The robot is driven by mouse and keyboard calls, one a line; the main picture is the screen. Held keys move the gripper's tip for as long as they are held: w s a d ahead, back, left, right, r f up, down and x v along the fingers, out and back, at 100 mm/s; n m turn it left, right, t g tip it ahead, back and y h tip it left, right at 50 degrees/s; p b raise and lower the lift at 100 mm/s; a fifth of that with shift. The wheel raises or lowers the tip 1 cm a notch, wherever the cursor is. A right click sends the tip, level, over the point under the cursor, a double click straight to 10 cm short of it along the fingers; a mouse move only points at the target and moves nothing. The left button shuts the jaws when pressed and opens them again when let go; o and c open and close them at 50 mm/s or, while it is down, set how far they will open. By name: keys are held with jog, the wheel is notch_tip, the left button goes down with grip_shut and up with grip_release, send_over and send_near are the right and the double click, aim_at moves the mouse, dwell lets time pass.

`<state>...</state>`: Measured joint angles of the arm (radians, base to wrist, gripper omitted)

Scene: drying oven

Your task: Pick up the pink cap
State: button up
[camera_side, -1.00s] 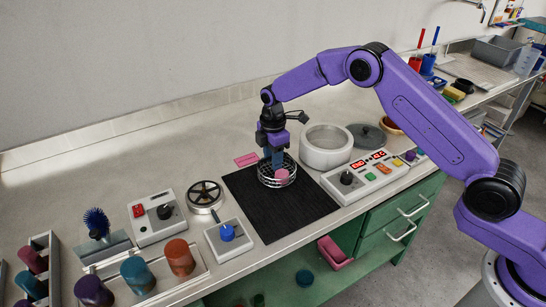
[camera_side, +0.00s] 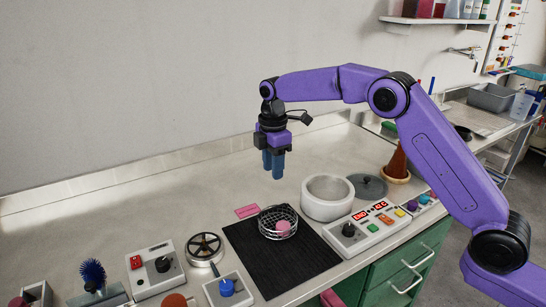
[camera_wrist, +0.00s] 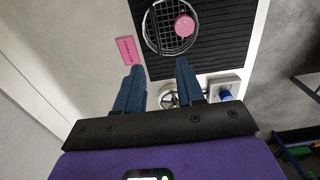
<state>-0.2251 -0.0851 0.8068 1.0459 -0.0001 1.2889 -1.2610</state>
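The pink cap (camera_side: 283,228) lies inside a round wire basket (camera_side: 265,212) on the black mat (camera_side: 250,262). In the wrist view, the cap (camera_wrist: 184,25) is toward the right side of the basket (camera_wrist: 149,30), resting on its mesh. My gripper (camera_side: 273,175) is raised well above the basket, with its blue fingers pointing down. In the wrist view the two fingers of my gripper (camera_wrist: 161,72) are apart with nothing between them.
A white round pot (camera_side: 326,202) stands right of the basket, with a grey lid (camera_side: 369,187) behind it. A control box (camera_side: 374,229) is in front of the pot. A pink label (camera_side: 247,211) lies beside the mat. A spoked wheel (camera_side: 204,247) is on the left.

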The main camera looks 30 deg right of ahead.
notch_tip(320, 180, up, 2)
jog(key=shift+r, duration=0.2)
jog(key=s+a+r+m, duration=0.1)
jog(key=s+a+r, duration=0.15)
jog(key=s, duration=0.85)
jog(key=s+d+m, duration=0.1)
jog(key=s+d, duration=0.3)
jog(key=s, duration=0.7)
jog(key=s+d+m, duration=0.2)
jog(key=s+d, duration=0.2)
jog(key=s, duration=0.8)
jog(key=shift+d+f, duration=0.15)
jog(key=shift+d, duration=0.05)
jog(key=shift+m, duration=0.7)
jog(key=s+d+f, duration=0.1)
jog(key=s+d, duration=0.1)
jog(key=s, duration=0.1)
jog(key=s+d+f, duration=0.1)
jog(key=s+d, duration=0.1)
jog(key=s, duration=0.1)
jog(key=s+d+f, duration=0.1)
jog(key=s+d, duration=0.2)
jog(key=shift+s, duration=0.4)
jog(key=c, duration=0.3)
